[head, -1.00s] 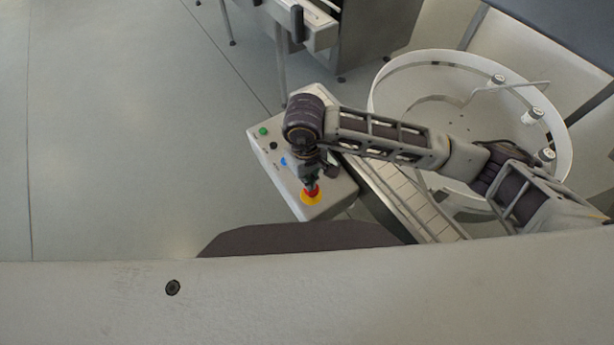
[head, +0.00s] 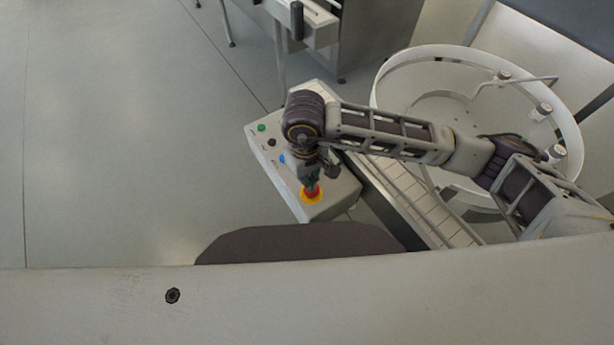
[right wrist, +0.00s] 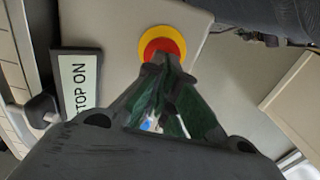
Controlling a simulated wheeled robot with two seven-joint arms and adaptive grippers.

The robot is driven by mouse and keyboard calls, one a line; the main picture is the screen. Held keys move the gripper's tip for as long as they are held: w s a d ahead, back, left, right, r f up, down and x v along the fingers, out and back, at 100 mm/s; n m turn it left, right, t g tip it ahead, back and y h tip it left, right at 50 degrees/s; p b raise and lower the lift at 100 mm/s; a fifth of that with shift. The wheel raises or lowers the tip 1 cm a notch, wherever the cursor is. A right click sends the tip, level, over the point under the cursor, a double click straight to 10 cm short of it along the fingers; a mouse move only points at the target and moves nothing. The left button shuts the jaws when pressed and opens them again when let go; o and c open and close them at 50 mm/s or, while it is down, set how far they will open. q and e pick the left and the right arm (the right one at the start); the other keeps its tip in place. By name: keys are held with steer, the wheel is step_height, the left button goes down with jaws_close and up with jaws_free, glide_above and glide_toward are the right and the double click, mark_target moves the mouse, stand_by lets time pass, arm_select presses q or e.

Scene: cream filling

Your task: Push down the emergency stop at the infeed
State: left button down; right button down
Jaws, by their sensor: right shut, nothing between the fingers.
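The emergency stop is a red button on a yellow ring (head: 313,197) at the near end of a light grey control box (head: 339,196). In the right wrist view the red button (right wrist: 163,46) shows with its yellow ring just beyond the fingertips. My right gripper (head: 311,186) is shut and empty, its fingertips at the red button, overlapping its edge in both views. I cannot tell whether they touch or press it. My left gripper is not in view.
The box also carries a green button (head: 261,127), a black knob (head: 272,143) and a blue button (head: 282,159). A conveyor (head: 425,207) runs beside the box, with a round white bowl (head: 375,88) to the right. Open floor (head: 110,140) lies left.

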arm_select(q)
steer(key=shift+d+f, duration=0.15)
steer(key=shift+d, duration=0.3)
arm_select(e)
steer(key=shift+f, duration=0.1)
